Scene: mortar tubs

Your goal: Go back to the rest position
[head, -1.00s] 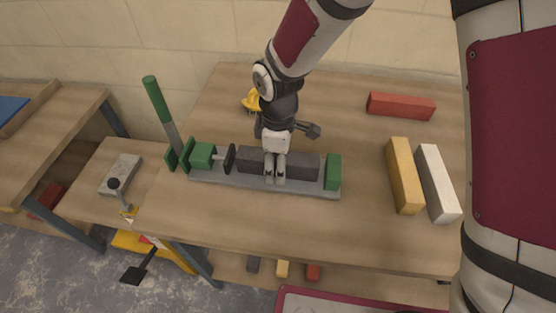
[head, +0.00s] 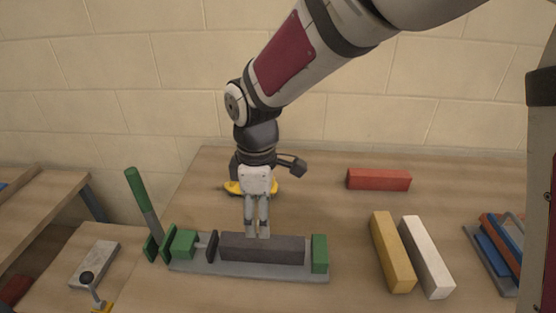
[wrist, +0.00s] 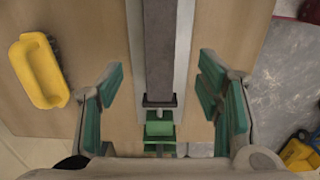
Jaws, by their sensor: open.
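My gripper (head: 257,234) is in the middle of the head view, pointing down just above the dark grey bar (head: 262,248). The bar lies in a clamp with a grey base (head: 250,268), green end blocks and a green-handled lever (head: 137,190) at the left. In the wrist view the green-padded fingers of my gripper (wrist: 160,100) are spread apart, with nothing between them but the clamp and the dark bar (wrist: 159,45) beneath. Whether the fingertips still overlap the bar's height is hard to tell.
A yellow-handled tool (wrist: 38,72) lies behind the gripper. A red bar (head: 378,180), a yellow bar (head: 392,252) and a white bar (head: 426,257) lie at the right. A rack with blue and red pieces (head: 495,250) is at the far right. The wall (head: 440,90) stands behind the table.

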